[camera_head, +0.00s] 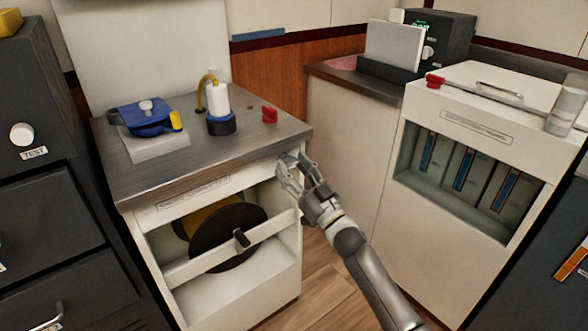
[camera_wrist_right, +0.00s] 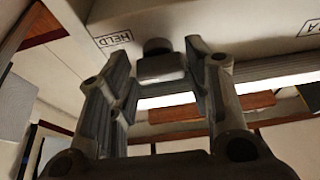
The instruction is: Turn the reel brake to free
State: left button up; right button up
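In the head view the gripper hides this knob. My left gripper is out of view.
A white cabinet with several slots (camera_head: 465,180) stands at right. A dark drawer unit (camera_head: 60,215) stands at left.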

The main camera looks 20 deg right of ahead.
jog(key=c, duration=0.5)
jog(key=shift+c, duration=0.2)
